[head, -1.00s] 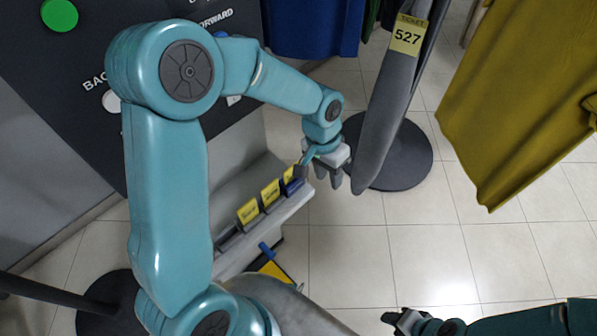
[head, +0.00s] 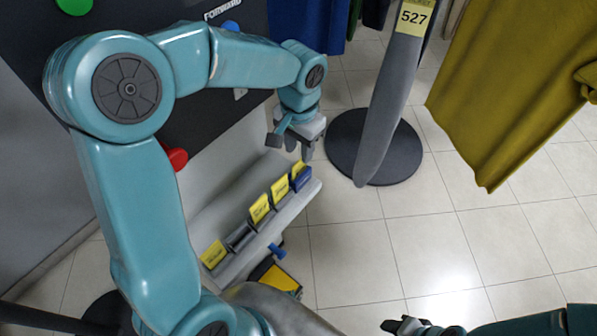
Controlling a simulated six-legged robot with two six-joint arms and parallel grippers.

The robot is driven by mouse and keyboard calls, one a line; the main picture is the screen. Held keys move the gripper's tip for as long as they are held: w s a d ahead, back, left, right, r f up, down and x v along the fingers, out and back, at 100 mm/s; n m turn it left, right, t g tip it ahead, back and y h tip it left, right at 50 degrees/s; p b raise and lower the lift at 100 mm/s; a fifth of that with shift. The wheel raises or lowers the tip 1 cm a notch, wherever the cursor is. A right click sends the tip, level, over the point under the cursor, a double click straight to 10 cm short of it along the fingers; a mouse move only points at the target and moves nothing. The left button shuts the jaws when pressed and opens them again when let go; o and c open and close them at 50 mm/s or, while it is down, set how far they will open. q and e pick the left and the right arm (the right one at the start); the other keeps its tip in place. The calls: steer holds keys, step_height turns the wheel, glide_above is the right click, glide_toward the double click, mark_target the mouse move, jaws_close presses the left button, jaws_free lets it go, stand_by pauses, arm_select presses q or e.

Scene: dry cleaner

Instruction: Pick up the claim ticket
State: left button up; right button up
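Several small yellow tickets stand in a row in a pale ledge (head: 232,268) below the dark panel. One ticket (head: 213,254) is at the near end, two tickets (head: 259,208) (head: 280,188) are further along, and another ticket (head: 298,169) is at the far end by a blue block (head: 303,180). Their print is too small to read. My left gripper (head: 299,150) hangs just above the far-end ticket, fingers down and apart, with nothing visible between them. My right gripper (head: 388,326) is at the bottom edge, mostly cropped; its fingers are unclear.
A yellow tag (head: 413,18) reading 527 is on a tall grey upright (head: 385,110) right of my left gripper, with a round dark base (head: 400,155). A mustard garment (head: 500,100) hangs at right. A red button (head: 176,159) is on the panel. Tiled floor is open.

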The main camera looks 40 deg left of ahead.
arm_select(q)
step_height(320, 180, down, 5)
steer(key=shift+f, duration=0.1)
steer(key=shift+s, duration=0.1)
jaws_close()
step_height(320, 180, up, 20)
steer(key=p, duration=0.2)
stand_by(0.5)
step_height(320, 180, up, 8)
steer(key=p, duration=0.8)
glide_above(300, 160)
steer(key=shift+s+f, duration=0.1)
steer(key=shift+f, duration=0.1)
